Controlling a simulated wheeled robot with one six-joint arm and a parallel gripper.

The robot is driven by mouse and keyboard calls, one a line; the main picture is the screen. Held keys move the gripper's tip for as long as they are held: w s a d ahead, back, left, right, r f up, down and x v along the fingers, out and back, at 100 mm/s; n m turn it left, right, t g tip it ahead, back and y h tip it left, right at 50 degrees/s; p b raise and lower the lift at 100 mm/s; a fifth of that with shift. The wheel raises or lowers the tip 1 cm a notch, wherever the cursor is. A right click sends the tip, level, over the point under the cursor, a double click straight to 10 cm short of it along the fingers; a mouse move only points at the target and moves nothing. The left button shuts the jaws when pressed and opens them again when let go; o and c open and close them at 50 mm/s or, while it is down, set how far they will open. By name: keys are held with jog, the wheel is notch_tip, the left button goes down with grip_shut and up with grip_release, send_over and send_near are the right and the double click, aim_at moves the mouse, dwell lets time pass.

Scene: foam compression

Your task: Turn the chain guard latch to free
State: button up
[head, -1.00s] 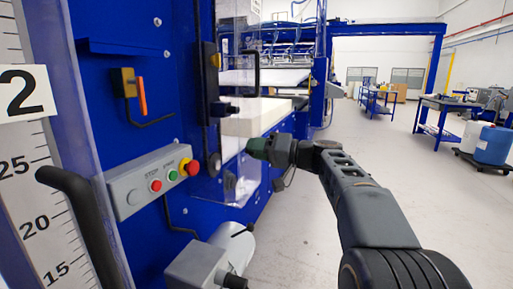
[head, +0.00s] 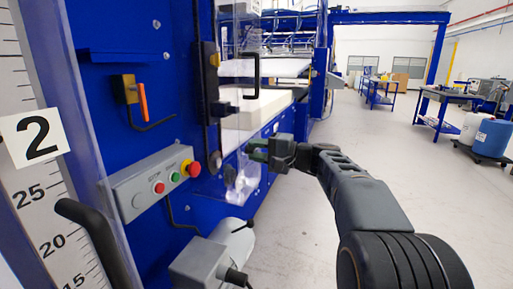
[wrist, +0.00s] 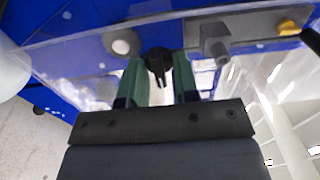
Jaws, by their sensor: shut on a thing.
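In the wrist view, a small black latch (wrist: 158,66) with a forked end sits between the two green fingers of my gripper (wrist: 160,84), below the edge of a clear guard. The fingers are shut on it, one on each side. In the head view my gripper (head: 256,151) is beside the lower part of the clear guard (head: 240,120) on the blue machine. The latch is not clear there, so its turn angle is hard to tell.
A control box (head: 160,180) with a red stop button (head: 192,168) is at left, near an orange lever (head: 143,101). A grey block (wrist: 214,42) and a pale round knob (wrist: 120,42) flank the latch. Open floor lies to the right.

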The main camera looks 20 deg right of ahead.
dwell(0.4)
jog(key=o, duration=0.6)
jog(key=p+v, duration=0.1)
jog(key=v, duration=1.2)
jog(key=shift+s+d, duration=0.25)
jog(key=shift+d, duration=0.1)
jog(key=shift+m, duration=0.3)
